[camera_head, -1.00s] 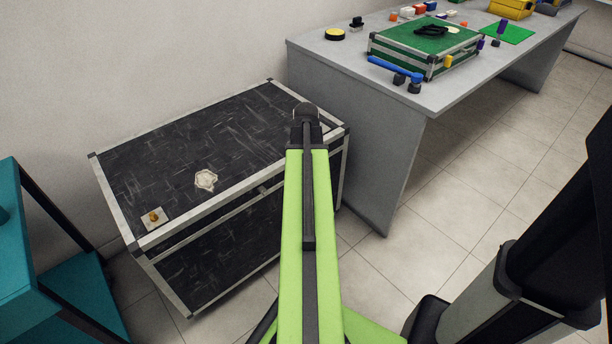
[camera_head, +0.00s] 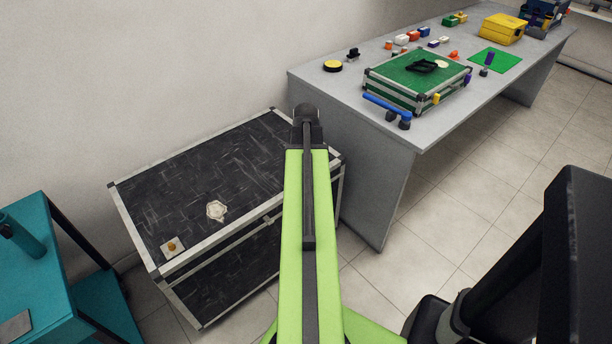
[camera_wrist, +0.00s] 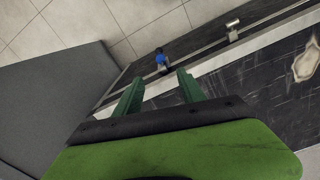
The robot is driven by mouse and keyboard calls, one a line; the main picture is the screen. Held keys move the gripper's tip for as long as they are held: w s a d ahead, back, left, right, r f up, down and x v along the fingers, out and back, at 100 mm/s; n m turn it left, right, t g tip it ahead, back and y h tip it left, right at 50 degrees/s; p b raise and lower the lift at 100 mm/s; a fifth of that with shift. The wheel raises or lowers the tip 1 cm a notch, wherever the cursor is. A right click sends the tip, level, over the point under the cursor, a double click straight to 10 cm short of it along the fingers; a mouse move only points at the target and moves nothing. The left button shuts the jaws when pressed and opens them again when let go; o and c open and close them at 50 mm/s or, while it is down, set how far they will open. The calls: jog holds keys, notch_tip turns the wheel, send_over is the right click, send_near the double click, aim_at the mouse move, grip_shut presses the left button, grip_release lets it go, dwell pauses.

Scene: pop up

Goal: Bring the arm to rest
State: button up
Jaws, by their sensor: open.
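My gripper (camera_wrist: 160,88) shows in the wrist view with its two green fingers spread apart. Nothing is held between them. Past the fingertips, a small blue thing (camera_wrist: 162,59) with a pale lower part shows near the edge of a black case (camera_wrist: 210,42); I cannot tell what it rests on. In the head view my green arm reaches forward in the middle, in front of the right end of the black case (camera_head: 205,165). The gripper itself is hidden there.
The case top carries a pale irregular piece (camera_head: 216,211) and a small tile with a yellow knob (camera_head: 172,246). A grey table (camera_head: 450,122) at the right holds a green-topped case (camera_head: 400,72) and several small items. A teal stand (camera_head: 35,285) is at the left. Tiled floor (camera_head: 480,210) is free.

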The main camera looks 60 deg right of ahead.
notch_tip(320, 180, up, 2)
jog(key=shift+r+p, duration=0.2)
jog(key=shift+p, duration=0.25)
